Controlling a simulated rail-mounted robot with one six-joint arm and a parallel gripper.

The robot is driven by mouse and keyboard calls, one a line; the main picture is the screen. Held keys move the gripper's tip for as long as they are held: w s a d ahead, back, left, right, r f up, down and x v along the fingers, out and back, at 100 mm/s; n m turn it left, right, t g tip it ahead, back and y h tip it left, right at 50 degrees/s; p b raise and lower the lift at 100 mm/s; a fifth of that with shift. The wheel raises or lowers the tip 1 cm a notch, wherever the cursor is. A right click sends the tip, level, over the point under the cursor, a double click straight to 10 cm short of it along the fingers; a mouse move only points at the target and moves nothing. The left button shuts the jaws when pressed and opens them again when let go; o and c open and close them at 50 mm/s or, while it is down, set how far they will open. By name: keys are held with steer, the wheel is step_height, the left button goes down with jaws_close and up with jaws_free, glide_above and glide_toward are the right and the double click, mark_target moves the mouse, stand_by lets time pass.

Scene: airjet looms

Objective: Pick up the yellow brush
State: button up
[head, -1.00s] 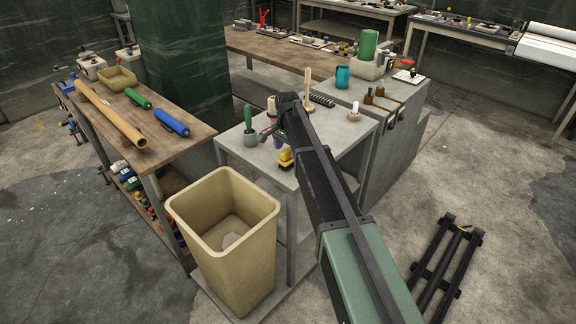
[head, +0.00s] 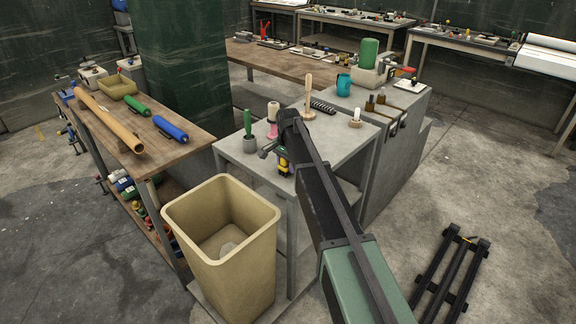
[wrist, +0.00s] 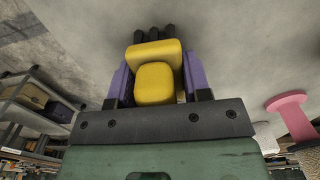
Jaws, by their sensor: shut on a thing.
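The yellow brush (wrist: 158,85) is held between the two purple fingers of my gripper (wrist: 155,72) in the wrist view, with its dark bristles pointing away past the fingertips. In the head view, the yellow brush (head: 284,166) shows only partly near the front corner of the small grey table (head: 330,148). My gripper (head: 283,155) is partly hidden there by my own wrist. I cannot tell whether the brush touches the tabletop.
A wooden-handled tool (head: 308,98) stands behind. A tall beige bin (head: 222,245) stands in front of the table.

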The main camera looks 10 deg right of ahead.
step_height(320, 180, up, 20)
steer(key=p, duration=2)
